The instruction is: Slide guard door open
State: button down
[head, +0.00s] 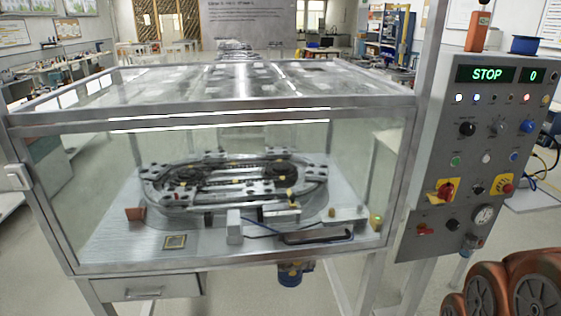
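The guard door (90,185) is the clear front panel of a metal-framed enclosure, in the head view. It spans the front from the left post to the right post and looks closed. A small pale handle (18,177) sits on its left edge. Behind the panel, an oval ring track (235,180) with metal carriers lies on a grey plate.
A control panel (480,135) stands to the right, with a green STOP display (486,75), buttons and knobs. A drawer (145,288) hangs under the enclosure's front left. Open floor shows at the lower left.

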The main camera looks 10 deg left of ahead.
aim_at(18, 135)
jog(key=z, duration=0.1)
jog(key=k, duration=1.05)
jog(key=u, duration=1.25)
jog(key=i, duration=1.05)
jog(key=z, duration=0.4)
